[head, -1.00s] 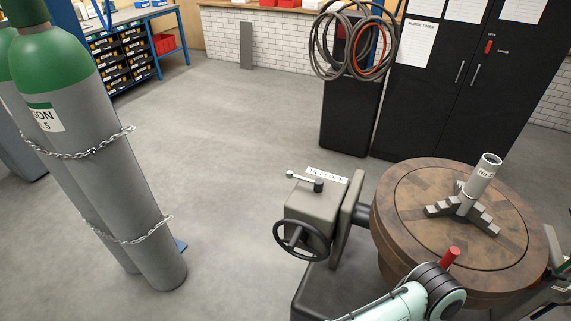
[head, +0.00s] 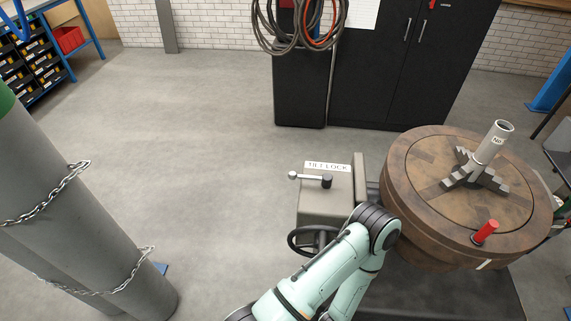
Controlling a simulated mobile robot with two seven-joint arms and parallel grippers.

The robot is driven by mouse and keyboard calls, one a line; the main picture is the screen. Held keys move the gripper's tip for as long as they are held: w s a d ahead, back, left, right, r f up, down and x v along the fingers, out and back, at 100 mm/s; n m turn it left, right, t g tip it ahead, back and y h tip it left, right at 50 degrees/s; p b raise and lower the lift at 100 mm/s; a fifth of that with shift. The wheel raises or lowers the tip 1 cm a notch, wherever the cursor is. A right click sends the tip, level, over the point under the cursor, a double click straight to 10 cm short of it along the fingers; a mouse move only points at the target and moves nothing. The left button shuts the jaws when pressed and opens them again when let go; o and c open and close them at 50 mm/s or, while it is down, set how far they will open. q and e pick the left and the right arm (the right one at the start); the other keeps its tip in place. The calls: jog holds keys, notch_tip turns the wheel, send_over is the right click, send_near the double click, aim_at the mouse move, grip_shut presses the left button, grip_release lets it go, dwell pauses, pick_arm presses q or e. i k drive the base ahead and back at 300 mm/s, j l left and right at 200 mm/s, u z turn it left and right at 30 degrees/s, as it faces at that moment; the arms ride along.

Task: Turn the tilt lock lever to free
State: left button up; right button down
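The tilt lock lever (head: 309,178) is a short metal bar with a pale ball at its left end and a dark hub at its right end. It lies on top of a grey-beige box (head: 325,205), under a white TILT LOCK label (head: 328,166), and points left. One of my pale green arms rises from the bottom edge, and its dark joint is just right of and below the box, partly covering it and the handwheel (head: 306,240). Neither gripper shows, so I cannot see where they are relative to the lever.
A round brown turntable (head: 410,200) with a grey stepped fixture, an upright tube (head: 493,142) and a red-handled pin (head: 485,232) stands right of the box. Chained gas cylinders (head: 70,240) stand at left. A black cabinet (head: 390,75) is behind. Floor left of the box is clear.

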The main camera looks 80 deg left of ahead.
aim_at(327, 180)
jog(key=k+j, duration=0.65)
jog(key=j, duration=0.15)
